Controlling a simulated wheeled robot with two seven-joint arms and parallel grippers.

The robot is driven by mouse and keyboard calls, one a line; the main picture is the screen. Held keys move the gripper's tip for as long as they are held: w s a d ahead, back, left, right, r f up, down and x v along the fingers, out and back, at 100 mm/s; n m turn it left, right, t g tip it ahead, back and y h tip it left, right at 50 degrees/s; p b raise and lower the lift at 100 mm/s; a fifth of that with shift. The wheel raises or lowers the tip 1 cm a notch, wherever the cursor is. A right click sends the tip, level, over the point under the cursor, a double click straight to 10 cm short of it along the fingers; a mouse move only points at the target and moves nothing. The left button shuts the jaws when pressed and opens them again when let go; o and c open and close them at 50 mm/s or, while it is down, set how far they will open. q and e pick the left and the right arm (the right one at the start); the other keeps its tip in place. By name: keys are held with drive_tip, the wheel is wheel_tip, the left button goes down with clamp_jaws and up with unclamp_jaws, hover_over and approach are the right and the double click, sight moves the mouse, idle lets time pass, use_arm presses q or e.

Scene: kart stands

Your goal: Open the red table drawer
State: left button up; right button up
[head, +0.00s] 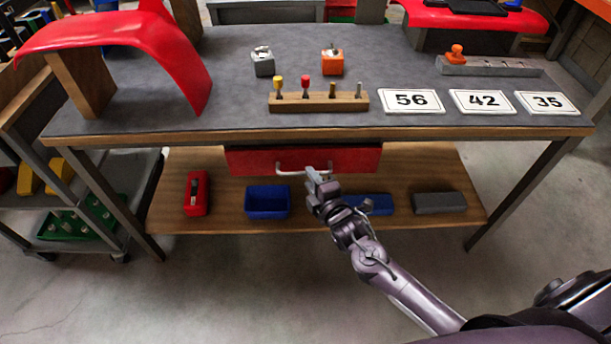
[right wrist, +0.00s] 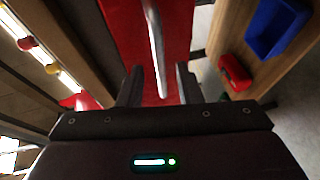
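The red drawer (head: 352,159) hangs under the front edge of the grey-topped table (head: 225,90). Its front sits close below the tabletop edge and looks shut. A pale bar handle (head: 290,171) crosses the drawer front. My right gripper (head: 317,178) is at the right part of this handle, covering some of it. In the right wrist view, the two dark fingers (right wrist: 159,88) stand apart, with the handle (right wrist: 155,45) running between them in front of the red drawer face (right wrist: 175,30). I cannot tell whether either finger touches the bar. My left gripper is not in view.
The lower shelf (head: 230,222) holds a red box (head: 197,193), blue bins (head: 267,202) and a grey block (head: 440,203). The tabletop carries a red curved panel (head: 110,38), a wooden peg block (head: 318,102) and number cards (head: 411,101). Bare floor lies in front.

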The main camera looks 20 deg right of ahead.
drive_tip(key=shift+x, duration=1.85)
clamp_jaws()
